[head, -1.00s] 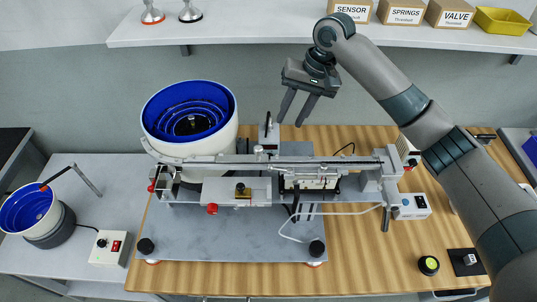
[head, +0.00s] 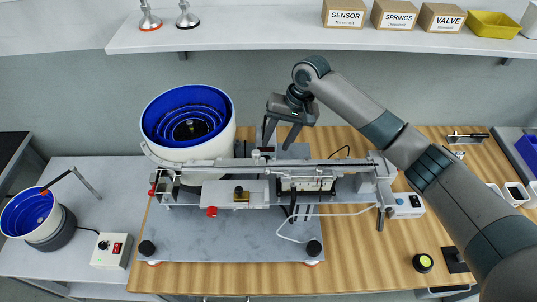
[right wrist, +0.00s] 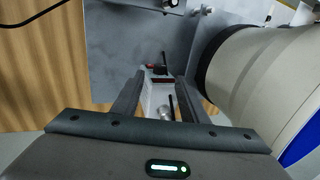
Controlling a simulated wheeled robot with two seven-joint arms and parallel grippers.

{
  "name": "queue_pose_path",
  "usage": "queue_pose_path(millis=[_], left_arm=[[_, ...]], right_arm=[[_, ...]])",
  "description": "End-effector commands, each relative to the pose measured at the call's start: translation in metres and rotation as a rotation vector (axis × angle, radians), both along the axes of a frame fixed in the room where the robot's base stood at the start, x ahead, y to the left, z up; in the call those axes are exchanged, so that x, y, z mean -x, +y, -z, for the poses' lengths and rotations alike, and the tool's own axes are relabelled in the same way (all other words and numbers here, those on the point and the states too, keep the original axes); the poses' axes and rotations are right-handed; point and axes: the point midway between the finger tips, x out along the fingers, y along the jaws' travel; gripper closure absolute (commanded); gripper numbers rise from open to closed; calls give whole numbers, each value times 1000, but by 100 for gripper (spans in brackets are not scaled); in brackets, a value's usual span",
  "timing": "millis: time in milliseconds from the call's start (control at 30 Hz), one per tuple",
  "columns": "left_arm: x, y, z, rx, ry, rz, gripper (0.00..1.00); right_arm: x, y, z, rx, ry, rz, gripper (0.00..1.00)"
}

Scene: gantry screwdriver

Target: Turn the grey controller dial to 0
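A small pale grey controller box (right wrist: 155,95) stands behind the gantry, just right of the big white bowl feeder (head: 190,120). In the right wrist view it lies between my fingers, with a dark red display or switch (right wrist: 160,73), a thin black lever-like part and a round silvery knob (right wrist: 166,113); I cannot read the dial's setting. In the head view my fingers and the gantry mostly hide this box. My right gripper (head: 278,141) points down over it, fingers apart and empty; it also shows in the right wrist view (right wrist: 161,84). My left gripper is out of view.
The gantry rail (head: 300,162) runs in front of the box. A white controller (head: 110,250) with a black knob and red switch stands at left; another box (head: 404,205) is at right. A shelf (head: 260,35) overhangs the back. Bare wood (head: 330,136) lies to the right.

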Motion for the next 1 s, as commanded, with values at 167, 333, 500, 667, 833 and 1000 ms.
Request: queue_pose_path(millis=[167, 333, 500, 667, 833, 1000], left_arm=[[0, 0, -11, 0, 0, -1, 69], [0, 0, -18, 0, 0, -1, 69], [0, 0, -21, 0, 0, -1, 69], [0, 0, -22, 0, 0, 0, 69], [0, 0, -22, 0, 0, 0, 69], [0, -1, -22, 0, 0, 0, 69]], right_arm=[[1, 10, 30, 1, 3, 1, 60], [1, 18, 56, 0, 3, 1, 60], [0, 23, 74, 0, 2, 2, 60], [0, 26, 82, 0, 0, 1, 60], [0, 26, 83, 0, 0, 1, 60], [0, 26, 83, 0, 0, 1, 70]])
